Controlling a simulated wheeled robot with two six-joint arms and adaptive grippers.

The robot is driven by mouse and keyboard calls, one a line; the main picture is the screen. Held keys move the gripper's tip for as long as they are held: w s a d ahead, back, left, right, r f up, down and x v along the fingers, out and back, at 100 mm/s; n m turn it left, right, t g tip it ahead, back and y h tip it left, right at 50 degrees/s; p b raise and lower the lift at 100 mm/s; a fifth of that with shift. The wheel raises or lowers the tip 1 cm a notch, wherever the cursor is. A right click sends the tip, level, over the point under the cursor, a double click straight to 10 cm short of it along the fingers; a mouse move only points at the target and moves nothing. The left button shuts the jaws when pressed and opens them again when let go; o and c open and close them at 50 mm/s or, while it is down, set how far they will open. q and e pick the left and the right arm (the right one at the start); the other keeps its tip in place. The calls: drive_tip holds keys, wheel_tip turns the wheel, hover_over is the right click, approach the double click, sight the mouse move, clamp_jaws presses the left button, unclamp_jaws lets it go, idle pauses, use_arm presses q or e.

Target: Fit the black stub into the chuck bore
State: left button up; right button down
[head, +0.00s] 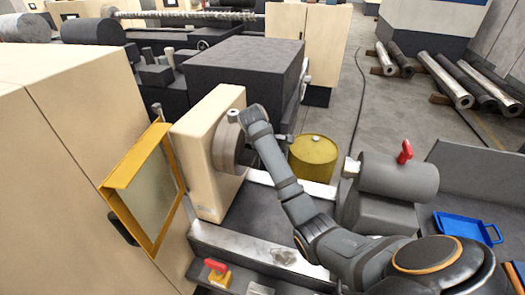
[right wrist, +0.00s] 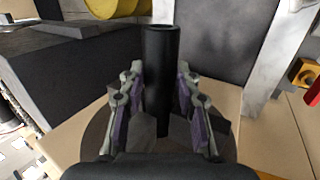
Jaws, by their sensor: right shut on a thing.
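The black stub (right wrist: 161,70) stands out between the two fingers of my right gripper (right wrist: 163,95) in the right wrist view. The gripper is shut on it. The chuck (right wrist: 98,140) is a round grey-brown disc with dark jaws, seen behind the fingers. The stub's lower end lies among these jaws in the picture. I cannot tell whether it is in the bore, which is hidden. In the head view the chuck (head: 222,148) sits on the cream headstock (head: 203,185), and my right wrist is close in front of it. My left gripper is not in view.
A yellow guard frame (head: 130,172) stands left of the headstock. A yellow barrel (head: 314,160) is behind the lathe bed. The grey tailstock (head: 385,178) with a red lever (head: 405,152) stands right of my arm. A blue tray (head: 466,228) lies farther right.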

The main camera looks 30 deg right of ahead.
drive_tip(key=shift+w+a, duration=0.8)
drive_tip(key=shift+w, duration=0.05)
idle(0.4)
idle(0.4)
drive_tip(key=c, duration=0.9)
unclamp_jaws()
drive_tip(key=shift+a+r, duration=0.1)
drive_tip(key=shift+r, duration=0.05)
drive_tip(key=shift+o, duration=0.2)
drive_tip(key=v, duration=0.8)
